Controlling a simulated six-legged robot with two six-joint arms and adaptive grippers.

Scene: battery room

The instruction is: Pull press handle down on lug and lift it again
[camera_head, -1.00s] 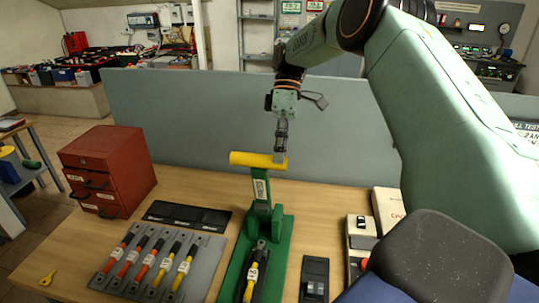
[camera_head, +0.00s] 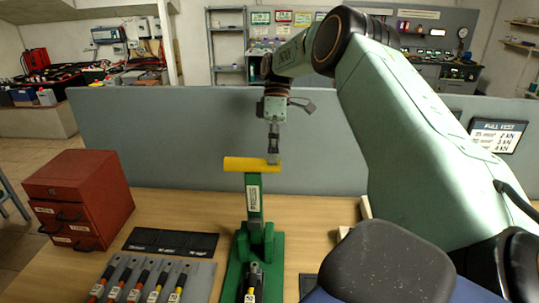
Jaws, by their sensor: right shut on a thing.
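The green press (camera_head: 265,240) stands on the wooden bench. Its lever stands nearly upright and carries a yellow crossbar handle (camera_head: 240,164) at its top. My right gripper (camera_head: 273,158) reaches down from above and is shut on the right end of the yellow handle. A black cable piece with a yellow band (camera_head: 250,290) lies in the front of the press; the lower picture edge cuts it off, and its lug end cannot be made out clearly. My left gripper is not in view.
A red drawer cabinet (camera_head: 85,190) stands at the left. A dark flat tray (camera_head: 170,242) and a grey rack (camera_head: 200,280) of several cable pieces lie left of the press. A grey partition (camera_head: 160,130) rises behind the bench. Bench right of the press is partly clear.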

